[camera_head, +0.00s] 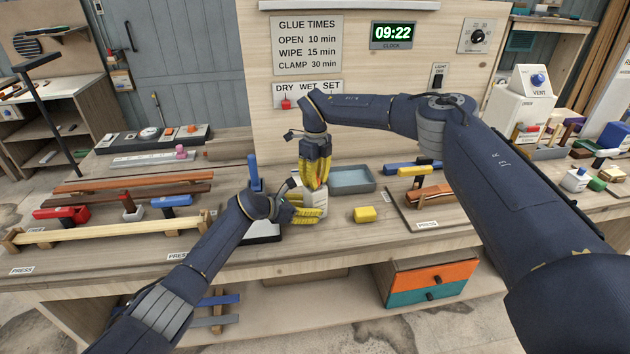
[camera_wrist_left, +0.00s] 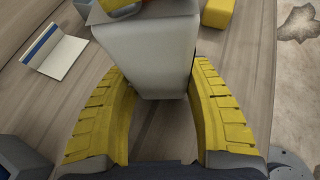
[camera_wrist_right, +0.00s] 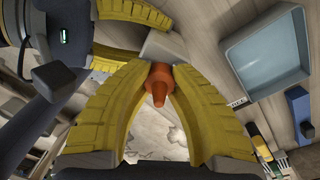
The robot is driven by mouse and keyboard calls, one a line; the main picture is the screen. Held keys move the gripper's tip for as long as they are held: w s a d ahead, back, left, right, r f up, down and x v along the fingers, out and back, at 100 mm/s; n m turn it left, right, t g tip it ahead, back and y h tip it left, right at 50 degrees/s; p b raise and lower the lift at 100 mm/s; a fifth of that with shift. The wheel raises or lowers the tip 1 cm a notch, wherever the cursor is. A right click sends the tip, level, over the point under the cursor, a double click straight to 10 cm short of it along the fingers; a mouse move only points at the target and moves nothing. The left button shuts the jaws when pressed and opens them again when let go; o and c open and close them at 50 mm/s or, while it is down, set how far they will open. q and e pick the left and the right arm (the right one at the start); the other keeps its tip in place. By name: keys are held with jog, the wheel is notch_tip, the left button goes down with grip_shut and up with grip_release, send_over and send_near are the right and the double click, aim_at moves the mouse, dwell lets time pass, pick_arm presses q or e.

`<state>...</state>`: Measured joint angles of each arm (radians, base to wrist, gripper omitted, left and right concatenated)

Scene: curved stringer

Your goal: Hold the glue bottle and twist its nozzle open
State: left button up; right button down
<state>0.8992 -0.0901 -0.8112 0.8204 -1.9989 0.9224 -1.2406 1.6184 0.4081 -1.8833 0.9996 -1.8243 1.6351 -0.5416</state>
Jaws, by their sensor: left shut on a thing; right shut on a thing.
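The white glue bottle (camera_head: 317,203) stands on the bench near the middle in the head view. My left gripper (camera_head: 302,213) is shut on its body from the left. In the left wrist view the pale bottle body (camera_wrist_left: 150,58) sits between the two yellow fingers (camera_wrist_left: 160,72). My right gripper (camera_head: 315,183) points down from above at the bottle's top. In the right wrist view its fingers (camera_wrist_right: 162,72) close on the orange nozzle (camera_wrist_right: 158,84), whose tip points toward the camera.
A yellow block (camera_head: 364,214) lies just right of the bottle. A blue-grey tray (camera_head: 352,180) is behind it. Clamped wooden strips (camera_head: 120,228) lie at the left. A board with a curved wooden piece (camera_head: 428,197) is at the right. The bench's front edge is close.

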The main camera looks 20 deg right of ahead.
jog(key=c, duration=1)
grip_release()
jog(key=shift+c, duration=0.2)
jog(key=r, duration=1.2)
jog(key=shift+w+d, duration=0.15)
jog(key=shift+w, duration=0.05)
pick_arm(q)
jog(key=o, duration=1.6)
jog(key=shift+v, duration=2.5)
